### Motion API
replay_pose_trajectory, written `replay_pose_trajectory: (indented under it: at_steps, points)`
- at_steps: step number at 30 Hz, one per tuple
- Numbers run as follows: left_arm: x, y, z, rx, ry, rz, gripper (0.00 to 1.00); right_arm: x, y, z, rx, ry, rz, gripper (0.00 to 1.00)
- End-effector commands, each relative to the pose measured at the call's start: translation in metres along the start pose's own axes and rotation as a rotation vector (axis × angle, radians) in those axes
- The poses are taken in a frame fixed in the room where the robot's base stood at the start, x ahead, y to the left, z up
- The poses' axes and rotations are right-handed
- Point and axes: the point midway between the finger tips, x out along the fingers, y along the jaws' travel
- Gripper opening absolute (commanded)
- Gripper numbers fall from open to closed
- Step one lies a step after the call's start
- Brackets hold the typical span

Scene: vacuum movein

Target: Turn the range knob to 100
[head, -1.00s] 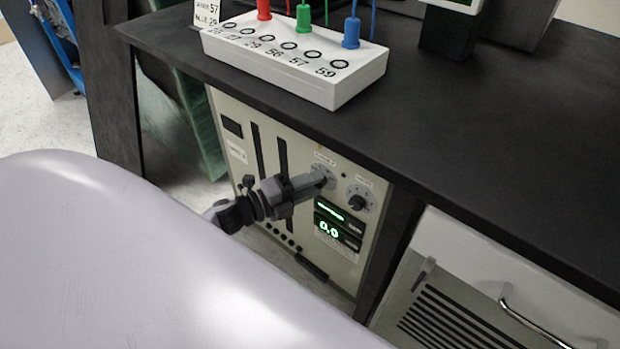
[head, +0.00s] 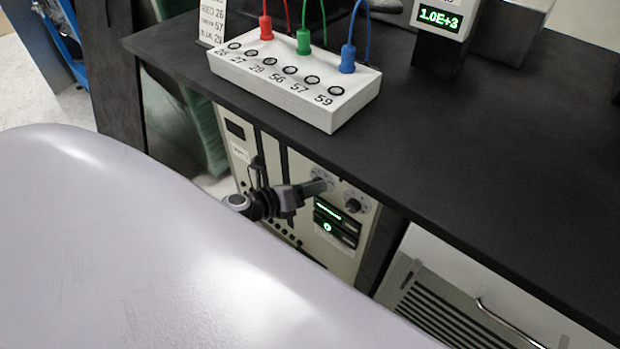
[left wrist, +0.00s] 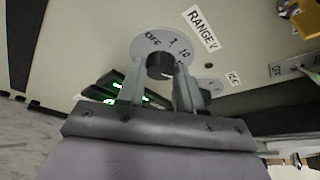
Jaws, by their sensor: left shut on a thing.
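The black range knob (left wrist: 160,67) sits on a round pale dial (left wrist: 150,42) marked OFF, 1 and 10, beside a "RANGE V" label (left wrist: 201,27). Any further marks are hidden by my fingers. My left gripper (left wrist: 160,78) is shut on the knob, one finger on each side, in the left wrist view. I cannot tell which mark the knob points to. In the head view my left gripper (head: 318,186) reaches the upper dial on the cabinet's front panel and covers the knob. My right gripper is not in view.
A second knob (head: 354,205) sits right of the held one, above a green-lit display (head: 328,222). The black bench top (head: 450,150) overhangs the panel. On it stand a white socket box (head: 300,92) with red, green and blue plugs, and a gauge (head: 440,18) reading 1.0E+3.

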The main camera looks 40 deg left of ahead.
Motion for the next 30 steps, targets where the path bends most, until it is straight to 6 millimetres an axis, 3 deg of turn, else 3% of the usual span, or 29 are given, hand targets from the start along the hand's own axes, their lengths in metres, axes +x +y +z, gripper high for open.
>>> replay_pose_trajectory:
  at_steps: [23, 24, 26, 30]
  points:
    - [-0.0002, 0.0004, -0.0001, 0.102, 0.0, 0.043, 0.05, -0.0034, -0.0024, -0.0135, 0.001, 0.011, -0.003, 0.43]
    - [-0.0002, 0.0004, -0.0001, 0.102, 0.0, 0.043, 0.42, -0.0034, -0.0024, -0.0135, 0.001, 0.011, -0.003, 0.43]
    - [-0.0002, 0.0003, -0.0001, 0.101, 0.0, 0.043, 0.61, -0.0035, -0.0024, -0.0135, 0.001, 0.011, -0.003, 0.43]
    - [-0.0001, 0.0, -0.0001, 0.1, 0.0, 0.042, 0.61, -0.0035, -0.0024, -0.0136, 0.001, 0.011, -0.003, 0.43]
